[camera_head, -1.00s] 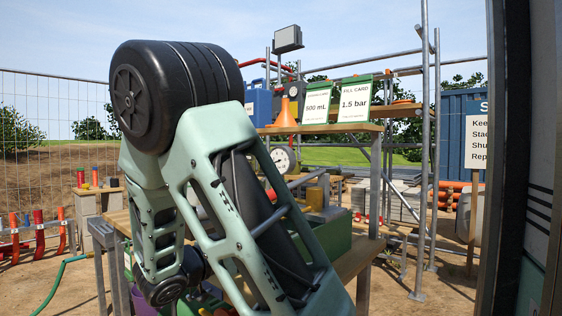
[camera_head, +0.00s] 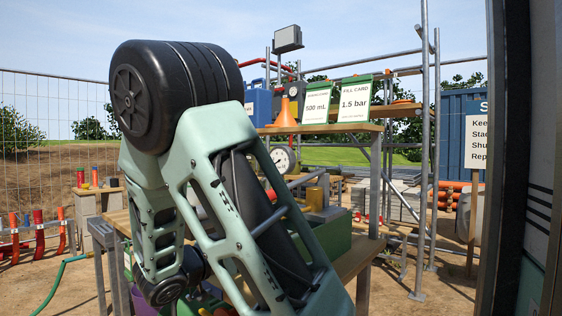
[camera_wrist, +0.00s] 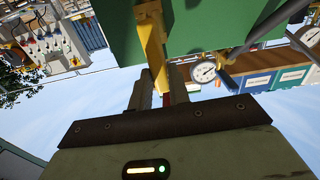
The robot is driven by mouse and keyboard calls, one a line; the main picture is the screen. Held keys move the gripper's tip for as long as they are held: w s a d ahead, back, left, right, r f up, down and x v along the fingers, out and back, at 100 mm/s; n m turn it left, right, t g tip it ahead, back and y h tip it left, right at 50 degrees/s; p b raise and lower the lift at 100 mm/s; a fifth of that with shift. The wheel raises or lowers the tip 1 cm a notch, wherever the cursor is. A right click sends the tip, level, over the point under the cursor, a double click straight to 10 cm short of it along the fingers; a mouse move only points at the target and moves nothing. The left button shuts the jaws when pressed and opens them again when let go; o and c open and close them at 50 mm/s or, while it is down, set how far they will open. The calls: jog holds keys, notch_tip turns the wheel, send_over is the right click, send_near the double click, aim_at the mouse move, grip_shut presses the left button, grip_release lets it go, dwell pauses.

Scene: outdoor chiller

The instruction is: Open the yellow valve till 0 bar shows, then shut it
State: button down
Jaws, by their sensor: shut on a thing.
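In the wrist view, which is tilted and looks upside down, the yellow valve lever (camera_wrist: 153,45) runs down from a green panel to between the fingers of my gripper (camera_wrist: 160,88). My gripper is shut on it. A round white gauge (camera_wrist: 204,72) is just right of the lever. In the head view, the white dial gauge (camera_head: 283,158) shows right of my arm; its reading is too small to make out. In the head view my arm hides the gripper and the lever.
A wooden bench (camera_head: 362,258) carries a green box (camera_head: 335,237). The shelf above holds an orange funnel (camera_head: 285,117), a blue container (camera_head: 258,104), a "500 mL" card (camera_head: 317,104) and a "1.5 bar" card (camera_head: 354,100). Scaffold poles (camera_head: 424,150) stand to the right.

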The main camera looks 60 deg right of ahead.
dwell(0.9)
jog(key=w+f+n+p, duration=0.1)
jog(key=n+p, duration=0.2)
jog(key=n, duration=0.2)
jog(key=w+f+n+p, duration=0.1)
jog(key=w+n+p, duration=0.1)
jog(key=n+p, duration=0.2)
jog(key=w+d+f+n+p, duration=0.1)
jog(key=n+p, duration=0.3)
jog(key=n, duration=0.4)
jog(key=shift+w+f, duration=0.3)
jog(key=shift+f, duration=0.25)
jog(key=shift+f+n, duration=0.55)
jog(key=shift+n, duration=0.05)
jog(key=c, duration=0.7)
grip_release()
jog(key=shift+r, duration=0.1)
jog(key=shift+c, duration=0.2)
